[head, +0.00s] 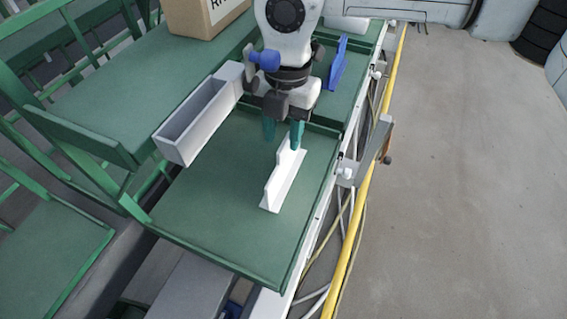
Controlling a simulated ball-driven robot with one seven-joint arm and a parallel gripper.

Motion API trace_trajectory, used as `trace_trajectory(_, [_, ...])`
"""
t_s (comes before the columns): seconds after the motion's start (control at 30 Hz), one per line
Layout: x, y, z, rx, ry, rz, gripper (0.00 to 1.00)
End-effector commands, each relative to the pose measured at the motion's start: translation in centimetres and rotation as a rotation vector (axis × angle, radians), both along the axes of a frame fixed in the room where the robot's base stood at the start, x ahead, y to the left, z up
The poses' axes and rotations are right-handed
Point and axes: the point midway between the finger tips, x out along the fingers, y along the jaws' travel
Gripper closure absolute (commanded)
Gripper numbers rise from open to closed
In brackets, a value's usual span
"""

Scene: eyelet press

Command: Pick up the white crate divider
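The white crate divider (284,183) is a long white piece with an upright wall along a flat base. It stands on the green tray table (215,205), right of its middle. My gripper (283,133) points down at the far end of the divider, with its two teal fingertips spread apart. The right fingertip overlaps the divider's far end in the picture. I cannot tell whether it touches. Nothing shows held between the fingers.
A long grey open bin (203,115) stands close to the left of my gripper. A blue divider-like piece (338,65) lies on the tray behind. A cardboard box (203,15) is at the back left. The tray's near left is clear.

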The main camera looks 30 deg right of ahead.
Motion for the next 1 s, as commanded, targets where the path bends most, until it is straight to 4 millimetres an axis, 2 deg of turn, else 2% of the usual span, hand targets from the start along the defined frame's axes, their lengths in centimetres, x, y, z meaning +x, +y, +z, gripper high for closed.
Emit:
trace_trajectory(0.13, [-0.3,0.1,-1.2,0.002,0.003,0.0,0.62])
trace_trajectory(0.4, [-0.7,0.2,-4.7,0.002,0.001,0.0,0.62])
trace_trajectory(0.7, [-0.7,0.3,-5.3,0.0,0.0,0.0,0.62])
trace_trajectory(0.77, [-0.7,0.3,-5.3,0.0,0.0,0.0,0.66])
trace_trajectory(1.0, [-0.7,0.3,-5.3,0.0,0.0,0.0,0.89])
